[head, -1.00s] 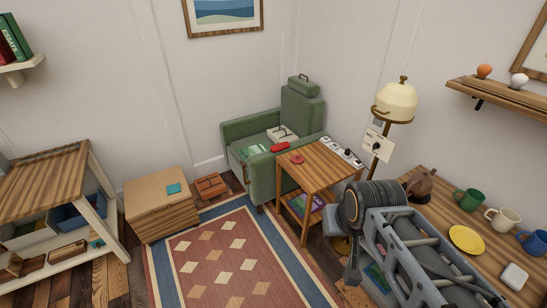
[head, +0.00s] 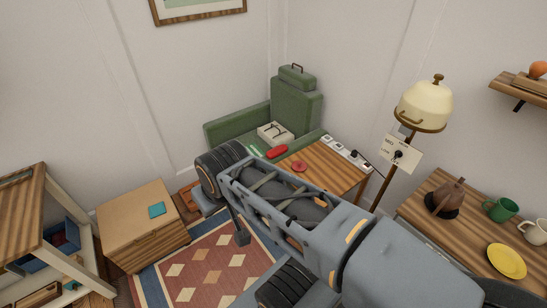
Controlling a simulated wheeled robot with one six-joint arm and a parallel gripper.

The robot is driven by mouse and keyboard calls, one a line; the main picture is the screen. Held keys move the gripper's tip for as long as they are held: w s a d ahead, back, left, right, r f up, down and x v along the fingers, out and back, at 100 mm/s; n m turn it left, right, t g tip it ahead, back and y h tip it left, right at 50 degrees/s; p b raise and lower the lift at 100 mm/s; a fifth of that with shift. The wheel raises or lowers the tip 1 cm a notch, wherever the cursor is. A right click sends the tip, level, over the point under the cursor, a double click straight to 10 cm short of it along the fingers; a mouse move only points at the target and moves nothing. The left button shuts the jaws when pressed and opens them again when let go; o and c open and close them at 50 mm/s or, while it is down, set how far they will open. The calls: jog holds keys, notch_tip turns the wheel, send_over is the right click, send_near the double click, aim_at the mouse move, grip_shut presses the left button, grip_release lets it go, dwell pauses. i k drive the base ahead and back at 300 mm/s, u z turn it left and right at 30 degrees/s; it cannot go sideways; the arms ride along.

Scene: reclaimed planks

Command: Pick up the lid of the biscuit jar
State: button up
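No biscuit jar can be made out for certain. A small red round piece (head: 299,166), perhaps a lid, lies on the small wooden side table (head: 335,168) in the middle of the head view. My arm crosses the picture in front of that table and hides its lower part. A dark end piece of my arm hangs over the patterned rug. I cannot make out gripper fingers or whether they hold anything.
A green armchair (head: 240,132) with a white box (head: 275,134) and a red object (head: 277,152) stands behind the table. A wooden cabinet (head: 135,205) stands left, a floor lamp (head: 424,105) right. The desk at right holds a brown pot (head: 446,199), mugs and a yellow plate (head: 506,261).

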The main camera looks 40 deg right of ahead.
aim_at(299, 166)
jog(key=z, duration=0.25)
jog(key=i, duration=1)
jog(key=z, duration=1.2)
jog(key=i, duration=0.7)
jog(key=z, duration=0.6)
